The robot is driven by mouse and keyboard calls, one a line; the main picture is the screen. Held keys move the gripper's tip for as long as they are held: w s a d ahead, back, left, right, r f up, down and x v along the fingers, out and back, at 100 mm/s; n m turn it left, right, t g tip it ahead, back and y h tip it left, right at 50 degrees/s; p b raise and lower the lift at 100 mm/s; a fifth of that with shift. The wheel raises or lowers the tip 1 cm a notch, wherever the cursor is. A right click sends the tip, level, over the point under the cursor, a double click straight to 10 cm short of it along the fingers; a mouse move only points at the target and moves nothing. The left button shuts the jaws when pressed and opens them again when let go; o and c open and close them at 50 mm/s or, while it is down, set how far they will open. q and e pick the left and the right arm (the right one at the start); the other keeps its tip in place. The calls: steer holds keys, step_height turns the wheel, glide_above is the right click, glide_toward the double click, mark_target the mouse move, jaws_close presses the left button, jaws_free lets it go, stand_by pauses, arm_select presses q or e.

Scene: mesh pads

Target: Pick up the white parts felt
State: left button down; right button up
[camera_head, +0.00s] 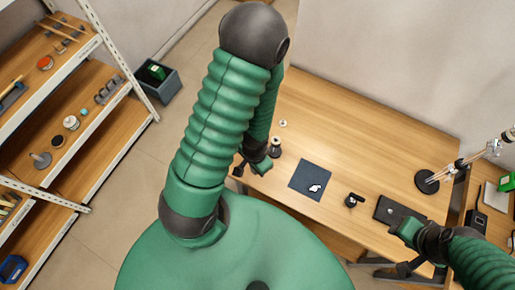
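A dark blue square pad (303,173) lies flat on the wooden table. A small white part (315,188) of irregular shape rests on its lower right area. I see no separate white felt. My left gripper (251,170) is at the table's left edge, left of the pad and apart from it. Its dark fingers look spread, with nothing seen between them. My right gripper (403,258) is low on the right, by the table's front edge, below a dark tray. Its fingers are small and partly hidden by its own arm.
A small dark and pale object (275,147) stands close to my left gripper. A black item (353,201) and a dark tray (388,210) lie right of the pad. A round-based stand (427,182) is further right. Shelves (95,135) fill the left; a grey bin (161,88) is on the floor.

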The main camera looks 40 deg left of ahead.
arm_select(q)
steer(key=c, duration=1.2)
jaws_free()
steer(key=shift+w+d, duration=0.25)
steer(key=shift+d, duration=0.05)
steer(key=o, duration=0.8)
steer(key=shift+s+a, duration=0.15)
steer(key=shift+c, duration=0.2)
